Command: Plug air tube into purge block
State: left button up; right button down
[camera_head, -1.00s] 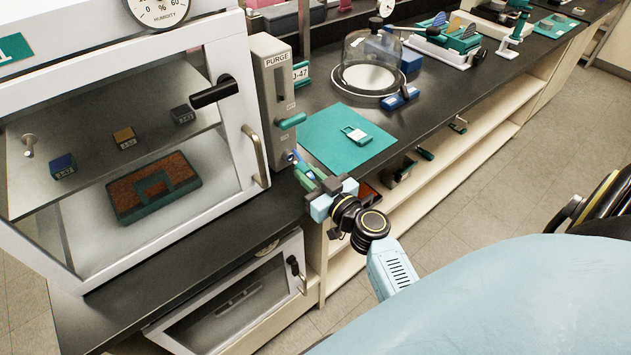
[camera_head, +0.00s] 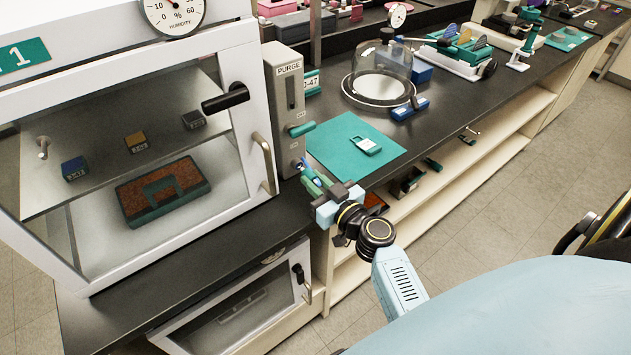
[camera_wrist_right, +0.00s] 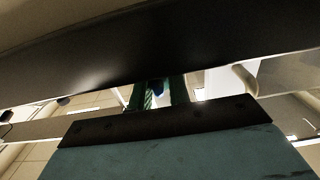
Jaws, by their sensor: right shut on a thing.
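The purge block (camera_head: 283,92) is a tall grey unit labelled PURGE, standing beside the white cabinet, with a green lever on its front. My right gripper (camera_head: 308,177) is at the lower front of the block, with green fingers reaching towards it. It is shut on a small blue piece, apparently the air tube (camera_head: 301,163), whose tip is close to the block's lower front. I cannot tell whether the tip is inside a port. In the right wrist view the blue piece (camera_wrist_right: 156,86) shows between the green fingers. The rest of the tube is hidden. My left gripper is not in view.
The white cabinet (camera_head: 262,110) with its handle stands close on the left. A green mat (camera_head: 335,142) with a small tagged item lies to the right of the block. A glass bell jar (camera_head: 382,65) stands farther back. Open shelves are below the counter edge.

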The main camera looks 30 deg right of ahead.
aim_at(314, 182)
jog(key=shift+w, duration=0.2)
jog(key=shift+w+a+b, duration=0.1)
jog(key=shift+w+b, duration=0.25)
jog(key=shift+w, duration=0.6)
jog(key=c, duration=1.2)
grip_release()
jog(key=shift+c, duration=0.2)
jog(key=shift+s, duration=0.1)
jog(key=shift+c, duration=0.4)
jog(key=shift+s+f, duration=0.1)
jog(key=shift+s, duration=0.1)
jog(key=s, duration=0.1)
jog(key=s+b, duration=0.1)
jog(key=s, duration=0.1)
jog(key=s+b, duration=0.1)
jog(key=s, duration=0.1)
jog(key=shift+d, duration=0.25)
jog(key=shift+s, duration=0.75)
